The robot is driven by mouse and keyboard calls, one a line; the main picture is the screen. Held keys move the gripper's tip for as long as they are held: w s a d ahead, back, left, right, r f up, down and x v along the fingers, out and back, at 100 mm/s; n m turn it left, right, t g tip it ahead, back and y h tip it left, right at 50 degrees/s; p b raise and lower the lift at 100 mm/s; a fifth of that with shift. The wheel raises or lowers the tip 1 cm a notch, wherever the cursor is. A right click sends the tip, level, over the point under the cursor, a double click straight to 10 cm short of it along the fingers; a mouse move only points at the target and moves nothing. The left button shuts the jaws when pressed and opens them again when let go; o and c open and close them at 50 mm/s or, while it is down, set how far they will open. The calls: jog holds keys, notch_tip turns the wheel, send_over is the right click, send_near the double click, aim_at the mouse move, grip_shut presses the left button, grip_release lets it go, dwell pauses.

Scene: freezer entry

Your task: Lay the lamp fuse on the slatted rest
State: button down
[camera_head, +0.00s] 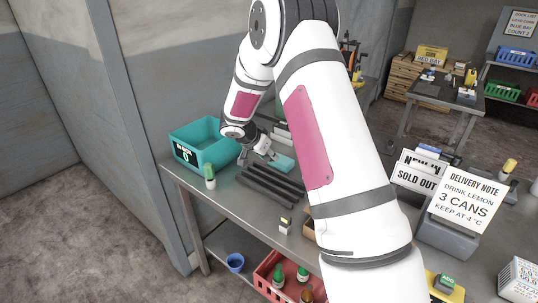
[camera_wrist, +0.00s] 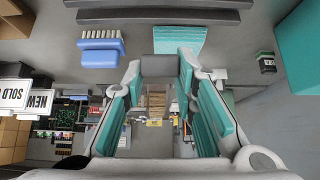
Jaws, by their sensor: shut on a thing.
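The slatted rest (camera_head: 268,187) is a set of dark parallel bars on the grey bench. Its bars cross the top of the wrist view (camera_wrist: 160,17). My gripper (camera_head: 272,157) is low over the bench at the rest's far side. In the wrist view my gripper (camera_wrist: 160,72) has its teal-padded fingers closed on a small dark grey block (camera_wrist: 160,65), which appears to be the lamp fuse. The block is apart from the bars in that picture. The fuse cannot be made out in the head view.
A blue brush (camera_wrist: 101,52) and a ridged teal piece (camera_wrist: 180,40) lie near the bars. My arm hides the bench's middle.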

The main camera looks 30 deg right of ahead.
jog(key=shift+f+b, duration=0.7)
jog(key=shift+f, duration=3.15)
jog(key=c, duration=1.2)
grip_release()
jog(key=o, duration=0.6)
jog(key=shift+d+r+p+v, duration=0.15)
jog(key=shift+p+v, duration=0.3)
jog(key=shift+v, duration=1)
jog(key=shift+d+r+p+v, duration=0.15)
jog(key=shift+p+v, duration=0.3)
jog(key=shift+v, duration=0.95)
jog(key=shift+d+r+p+v, duration=0.15)
jog(key=shift+p+v, duration=0.3)
jog(key=shift+v, duration=1)
